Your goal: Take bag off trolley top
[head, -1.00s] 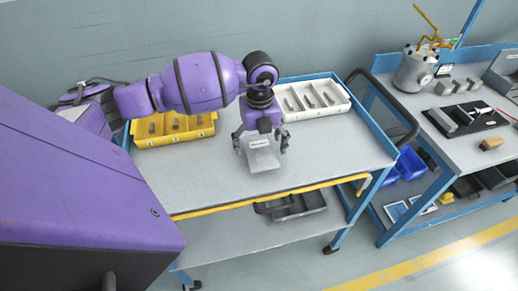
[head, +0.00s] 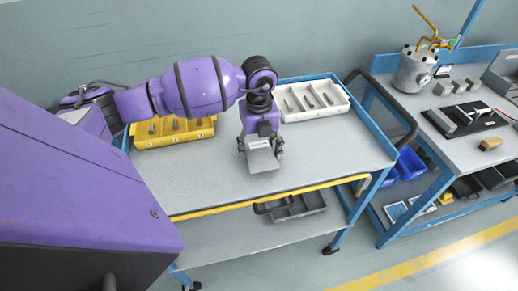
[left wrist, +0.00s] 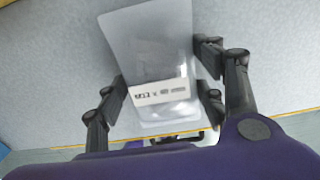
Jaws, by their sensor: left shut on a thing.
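The bag (head: 263,158) is a small clear-grey pouch at the middle of the trolley top (head: 330,155). In the left wrist view the bag (left wrist: 150,50) shows a white label with dark print, partly readable as "M12". My left gripper (head: 261,146) points down at the bag, and its fingers are closed on the bag's two sides. The fingers also show in the left wrist view (left wrist: 168,85), one on each side of the bag. I cannot tell whether the bag touches the trolley top. My right gripper is not in view.
A yellow divided bin (head: 175,140) and a white divided bin (head: 318,113) with small parts stand along the trolley's back. A dark tray (head: 298,210) lies on the lower shelf. A blue-framed bench (head: 470,150) stands to the right. The trolley top's right part is clear.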

